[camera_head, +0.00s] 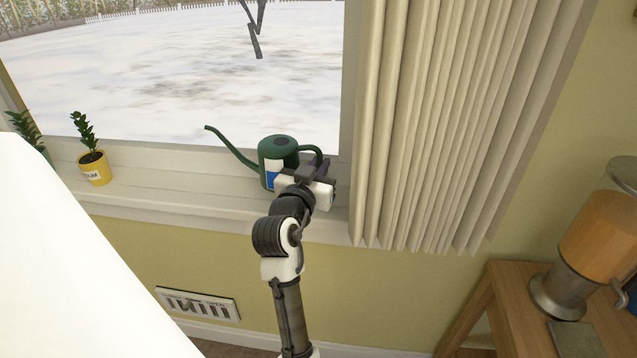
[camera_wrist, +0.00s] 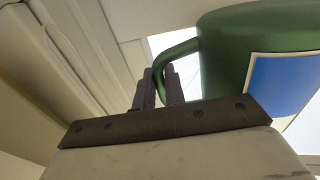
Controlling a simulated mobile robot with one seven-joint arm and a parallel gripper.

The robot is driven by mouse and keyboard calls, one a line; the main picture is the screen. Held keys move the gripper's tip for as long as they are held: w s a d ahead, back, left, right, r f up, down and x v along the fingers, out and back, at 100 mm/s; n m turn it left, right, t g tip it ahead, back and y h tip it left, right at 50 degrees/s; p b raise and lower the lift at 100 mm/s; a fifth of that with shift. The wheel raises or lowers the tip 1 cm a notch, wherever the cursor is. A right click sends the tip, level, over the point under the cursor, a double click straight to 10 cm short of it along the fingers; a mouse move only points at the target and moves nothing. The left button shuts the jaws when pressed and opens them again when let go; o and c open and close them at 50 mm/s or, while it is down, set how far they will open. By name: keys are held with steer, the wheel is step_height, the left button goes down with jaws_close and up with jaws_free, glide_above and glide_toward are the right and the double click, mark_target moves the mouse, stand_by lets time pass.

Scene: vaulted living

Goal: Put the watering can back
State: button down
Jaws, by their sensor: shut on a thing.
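The green watering can (camera_head: 277,150) is upright at the window sill (camera_head: 215,195), with its long spout pointing left and its handle on the right. I cannot tell whether its base touches the sill, as my wrist partly hides it. My gripper (camera_head: 318,165) is at the can's right side. In the wrist view my gripper (camera_wrist: 160,88) has its two fingers close together, shut on the can's curved handle (camera_wrist: 180,48). The can's body (camera_wrist: 240,45) with a blue and white label fills the upper right of that view.
A yellow pot with a plant (camera_head: 93,168) stands on the sill at the left, and another plant (camera_head: 24,127) is beyond it. A pleated curtain (camera_head: 440,120) hangs close to the right of my gripper. A wooden table (camera_head: 515,310) with an orange-filled dispenser (camera_head: 598,240) stands at lower right.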

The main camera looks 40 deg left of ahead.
steer(key=shift+f, duration=2.35)
steer(key=shift+f, duration=0.2)
steer(key=c, duration=1.5)
jaws_free()
